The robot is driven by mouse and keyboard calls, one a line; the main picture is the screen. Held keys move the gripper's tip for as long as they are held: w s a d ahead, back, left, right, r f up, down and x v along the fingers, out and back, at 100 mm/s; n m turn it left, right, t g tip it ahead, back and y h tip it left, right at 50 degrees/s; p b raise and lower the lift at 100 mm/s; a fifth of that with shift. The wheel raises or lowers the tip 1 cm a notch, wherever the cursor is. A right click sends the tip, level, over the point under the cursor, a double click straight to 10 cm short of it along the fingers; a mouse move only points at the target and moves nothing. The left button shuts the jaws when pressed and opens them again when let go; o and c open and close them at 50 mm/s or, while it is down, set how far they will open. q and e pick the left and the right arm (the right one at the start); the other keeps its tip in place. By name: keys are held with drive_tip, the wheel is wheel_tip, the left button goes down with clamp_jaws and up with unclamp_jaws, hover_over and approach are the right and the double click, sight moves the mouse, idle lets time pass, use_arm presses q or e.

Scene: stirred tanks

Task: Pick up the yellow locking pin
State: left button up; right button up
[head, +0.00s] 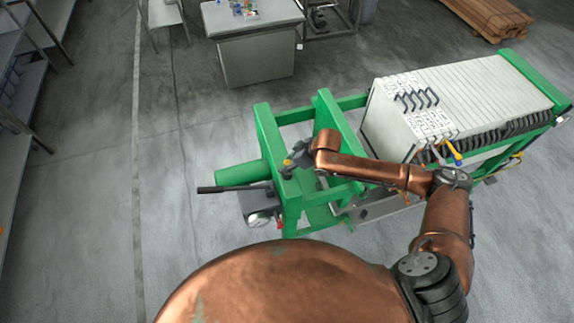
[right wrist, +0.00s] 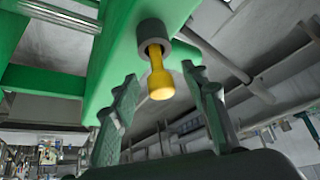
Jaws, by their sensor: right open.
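The yellow locking pin (right wrist: 159,80) sticks out of a dark round collar (right wrist: 153,33) on the green frame in the right wrist view. Its thicker yellow end points toward my gripper. My right gripper (right wrist: 165,100) is open, with one finger on each side of the pin and a visible gap to both. In the head view the pin is a small yellow spot (head: 288,163) on the green frame, and my right gripper (head: 300,158) is beside it, partly hidden by my copper arm. My left gripper does not show.
The green frame (head: 264,128) holds a stack of pale plates (head: 455,95) at the right. A black lever (head: 222,189) sticks out at its left. A grey workbench (head: 255,58) stands behind, and timber (head: 490,16) lies at the back right.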

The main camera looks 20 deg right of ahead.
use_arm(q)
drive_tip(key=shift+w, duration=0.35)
use_arm(e)
drive_tip(key=shift+a+f, duration=0.1)
clamp_jaws()
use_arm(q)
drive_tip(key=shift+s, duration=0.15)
use_arm(e)
drive_tip(key=shift+r+p, duration=0.6)
drive_tip(key=shift+p, duration=0.1)
drive_tip(key=r+p, duration=0.2)
drive_tip(key=s+r+p, duration=0.1)
drive_tip(key=r+p, duration=0.1)
drive_tip(key=p, duration=0.1)
drive_tip(key=shift+s+d+r, duration=0.1)
drive_tip(key=shift+s+d, duration=0.05)
drive_tip(key=shift+d, duration=0.05)
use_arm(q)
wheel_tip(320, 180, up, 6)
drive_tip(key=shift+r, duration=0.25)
use_arm(e)
drive_tip(key=s+d+r, duration=0.3)
drive_tip(key=s+r, duration=0.4)
drive_tip(key=s, duration=0.5)
drive_tip(key=shift+s+d+r, duration=0.15)
drive_tip(key=shift+r, duration=0.15)
